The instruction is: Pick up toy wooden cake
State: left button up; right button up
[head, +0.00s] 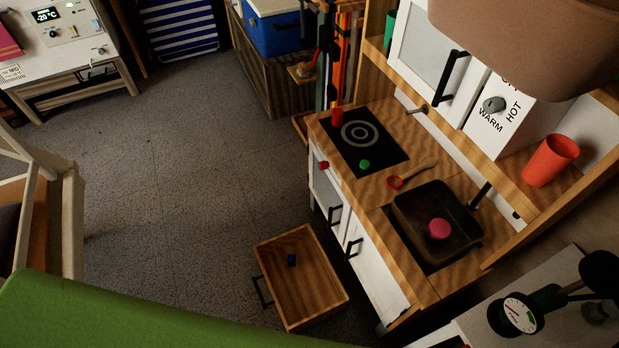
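A small round pink piece (438,229) lies in the dark sink basin (408,208) of the toy kitchen. It may be the toy wooden cake, but it is too small to tell for sure. A small dark blue block (291,260) sits in the open wooden drawer (318,292), low in front of the kitchen. Neither of my grippers shows in the head view.
The wooden counter holds a black hob (390,152), a red-ended spoon (410,175) and a faucet beside the sink. An orange cup (551,160) stands on the shelf at right. A green surface (130,318) fills the lower left. Grey floor (180,170) is clear in the middle.

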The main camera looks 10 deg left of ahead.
aim_at(439, 230)
jog(key=k+l, duration=0.2)
jog(key=k, duration=0.3)
jog(key=k+l, duration=0.15)
jog(key=k, duration=0.3)
jog(key=k+l, duration=0.2)
jog(key=k, duration=0.3)
